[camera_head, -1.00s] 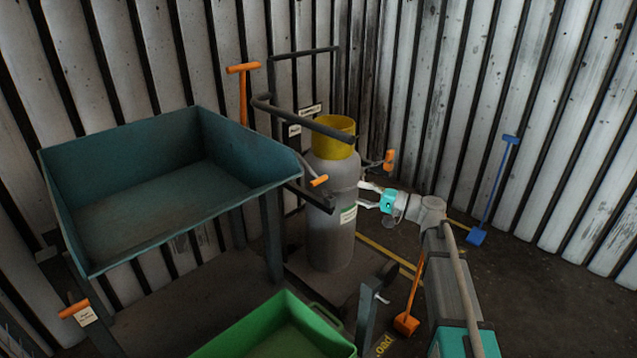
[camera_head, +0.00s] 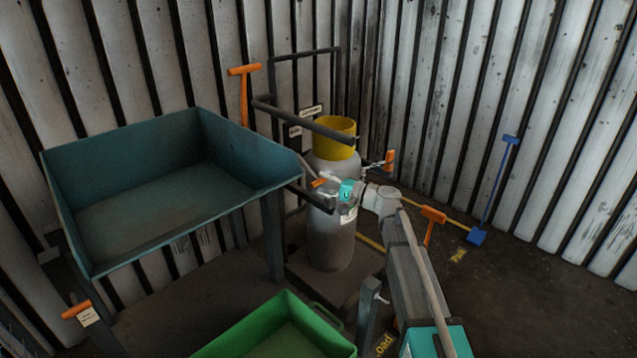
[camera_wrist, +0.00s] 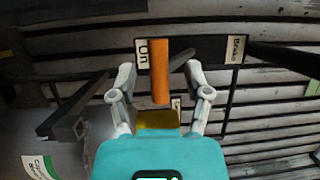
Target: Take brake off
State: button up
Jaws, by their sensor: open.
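An orange handle (camera_head: 318,182) sits at the end of a dark bar by the right corner of the blue-grey hopper. In the wrist view the handle (camera_wrist: 159,72) stands upright beside an "On" label (camera_wrist: 142,54). A "Brake" label (camera_wrist: 235,48) is at the other end of the same dark plate. My gripper (camera_head: 329,182) is at the handle in the head view. In the wrist view my gripper (camera_wrist: 160,80) is open, with one finger on each side of the handle and gaps showing between.
A grey cylinder with a yellow collar (camera_head: 334,138) stands close behind my gripper. The blue-grey hopper (camera_head: 170,205) is to the left, and a green bin (camera_head: 275,335) is below. An orange tool (camera_head: 433,215) and a blue shovel (camera_head: 477,236) are to the right.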

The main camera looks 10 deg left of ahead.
jog(key=shift+w+a, duration=0.1)
jog(key=shift+a, duration=0.8)
grip_shut()
jog(key=shift+r, duration=0.1)
